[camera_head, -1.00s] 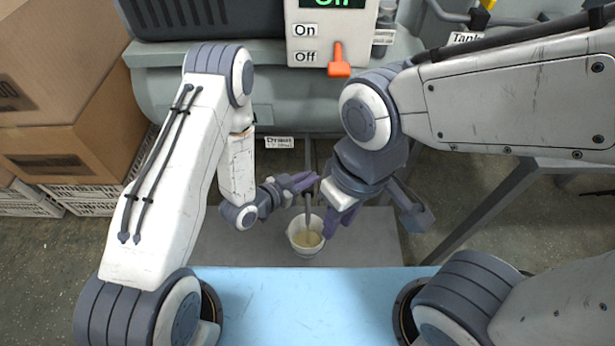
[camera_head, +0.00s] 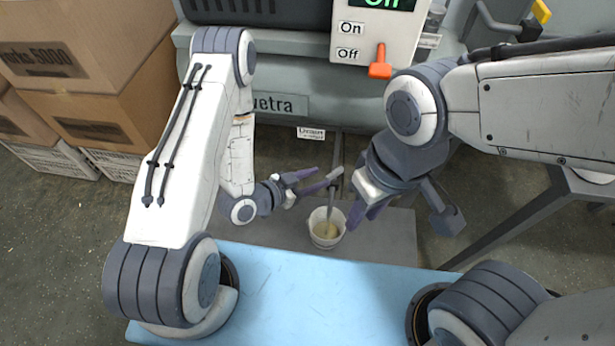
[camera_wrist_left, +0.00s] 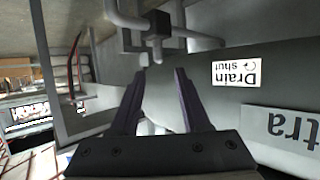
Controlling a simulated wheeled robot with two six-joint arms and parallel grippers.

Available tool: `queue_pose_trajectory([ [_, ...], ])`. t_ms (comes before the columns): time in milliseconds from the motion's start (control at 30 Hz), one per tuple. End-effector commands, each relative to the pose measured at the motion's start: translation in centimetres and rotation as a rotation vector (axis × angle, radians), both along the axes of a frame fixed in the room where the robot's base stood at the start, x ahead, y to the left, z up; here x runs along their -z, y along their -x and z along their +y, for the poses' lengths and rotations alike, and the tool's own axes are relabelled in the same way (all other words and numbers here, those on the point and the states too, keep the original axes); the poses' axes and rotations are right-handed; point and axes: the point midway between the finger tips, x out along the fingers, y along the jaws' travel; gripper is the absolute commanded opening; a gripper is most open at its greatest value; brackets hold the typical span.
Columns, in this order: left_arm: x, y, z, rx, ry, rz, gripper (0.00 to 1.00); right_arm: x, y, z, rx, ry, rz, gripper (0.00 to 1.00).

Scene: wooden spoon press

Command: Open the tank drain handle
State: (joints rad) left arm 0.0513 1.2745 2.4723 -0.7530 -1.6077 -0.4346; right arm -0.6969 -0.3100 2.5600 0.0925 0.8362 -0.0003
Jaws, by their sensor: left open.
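The drain pipe (camera_head: 337,150) runs down from the tank to a dark fitting with a small handle (camera_head: 334,174), above a pale bucket (camera_head: 327,228). In the left wrist view a dark block-shaped valve part (camera_wrist_left: 160,23) sits on the drain pipework ahead of the fingers. A white "Drain" label (camera_head: 311,133) is on the tank; it also shows in the left wrist view (camera_wrist_left: 236,72), with "shut" legible. My left gripper (camera_head: 318,178) is open and empty, just left of the handle. My right gripper (camera_head: 367,212) hangs right of the bucket; its fingers are partly hidden.
A control box (camera_head: 374,30) with an orange On/Off lever (camera_head: 380,64) is above. Another pipe with a yellow handle (camera_head: 541,12) is at upper right. Cardboard boxes (camera_head: 90,60) stand at the left. A light blue surface (camera_head: 310,290) lies in front.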

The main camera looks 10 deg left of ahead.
Motion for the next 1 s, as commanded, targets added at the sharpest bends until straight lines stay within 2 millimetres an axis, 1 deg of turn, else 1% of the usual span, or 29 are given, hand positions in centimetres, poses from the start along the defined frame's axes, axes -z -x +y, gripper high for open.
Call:
queue_pose_trajectory([
  [33,-0.6,0.6,0.8,-0.008,0.002,0.004,0.46,-0.5,0.0,0.0,0.0,0.0,0.0,0.33],
  [100,-0.8,1.2,1.3,-0.006,0.001,0.005,0.46,-0.6,0.0,0.0,0.0,0.0,0.0,0.33],
  [300,-1.3,2.2,2.2,-0.002,0.0,0.002,0.46,-0.9,0.0,0.0,0.0,0.0,0.0,0.33],
  [1000,-1.3,2.3,2.3,0.0,0.0,0.0,0.46,-0.8,0.0,0.0,0.0,0.0,0.0,0.33],
])
